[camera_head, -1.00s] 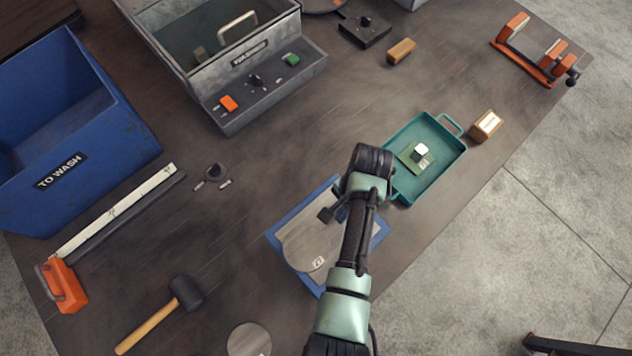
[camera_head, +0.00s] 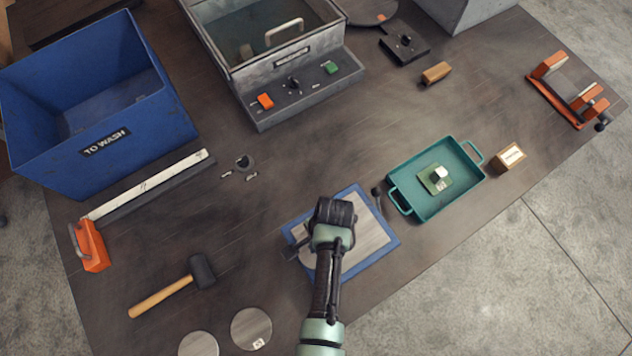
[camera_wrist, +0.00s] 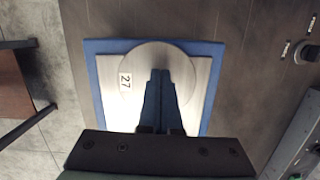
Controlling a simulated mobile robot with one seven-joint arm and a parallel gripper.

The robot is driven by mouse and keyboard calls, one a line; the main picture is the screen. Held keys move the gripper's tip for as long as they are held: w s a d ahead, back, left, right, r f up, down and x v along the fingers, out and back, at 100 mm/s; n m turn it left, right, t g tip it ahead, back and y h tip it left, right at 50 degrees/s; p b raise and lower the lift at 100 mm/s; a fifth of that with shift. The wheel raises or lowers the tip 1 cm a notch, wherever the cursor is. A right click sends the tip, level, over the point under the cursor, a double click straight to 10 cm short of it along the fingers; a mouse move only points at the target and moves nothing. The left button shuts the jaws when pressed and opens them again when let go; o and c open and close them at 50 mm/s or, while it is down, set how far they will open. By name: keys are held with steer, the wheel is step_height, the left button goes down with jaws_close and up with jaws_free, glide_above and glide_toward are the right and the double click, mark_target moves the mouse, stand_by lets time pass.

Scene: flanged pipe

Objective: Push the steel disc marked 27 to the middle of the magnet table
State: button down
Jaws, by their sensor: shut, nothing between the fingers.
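The steel disc marked 27 (camera_wrist: 137,99) lies on the magnet table, a pale plate with a blue border (camera_wrist: 216,49). In the wrist view it is about centred left to right but sits toward the top edge, overlapping the blue border there. In the head view part of the disc (camera_head: 311,257) shows left of my arm on the magnet table (camera_head: 374,257); its mark is hidden there. My gripper (camera_wrist: 160,72) is shut and empty, its fingertips over the disc; I cannot tell whether they touch.
A teal tray (camera_head: 400,199) stands right of the magnet table, with a dark knob (camera_head: 377,192) between them. Two loose discs (camera_head: 250,326) (camera_head: 198,345) and a mallet (camera_head: 201,271) lie at the front left. The bench behind the magnet table is largely clear.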

steer(key=shift+s+f, duration=0.2)
steer(key=shift+f, duration=0.15)
